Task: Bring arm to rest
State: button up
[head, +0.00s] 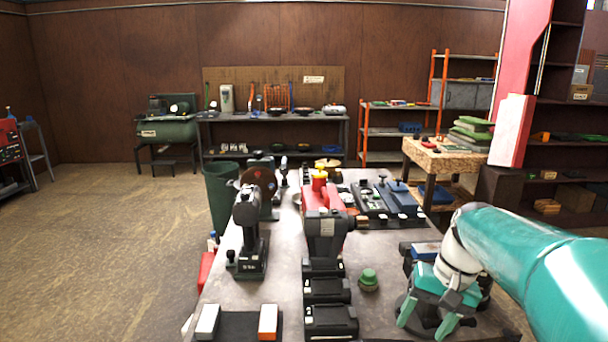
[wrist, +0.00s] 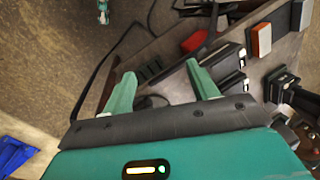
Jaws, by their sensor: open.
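My gripper (head: 425,324) hangs from my teal arm at the lower right of the head view, over the near right part of the workbench (head: 385,310). Its pale green fingers point downward there. In the wrist view the gripper (wrist: 161,70) has its two fingers spread wide, with nothing held between them. Dark items and a black cable show beyond the fingers. A green knob (head: 368,280) stands on the bench left of the gripper in the head view, apart from it. A blue-topped item (head: 425,250) lies just behind the gripper, partly hidden by it.
Black battery packs (head: 328,291), a dark stand tool (head: 250,235) and a red machine (head: 322,197) crowd the bench. A block with white and orange ends (head: 238,325) lies at the near left. A green bin (head: 221,192) stands beyond. The floor (head: 100,250) at left is open.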

jog(key=s+a+n+t+h, duration=0.1)
jog(key=s+a+t, duration=0.1)
jog(key=s, duration=0.5)
jog(key=s+a+n+t+h, duration=0.2)
jog(key=s+a+t, duration=0.1)
jog(key=s, duration=0.4)
jog(key=shift+a+t, duration=0.3)
jog(key=shift+a, duration=0.45)
jog(key=shift+w, duration=0.1)
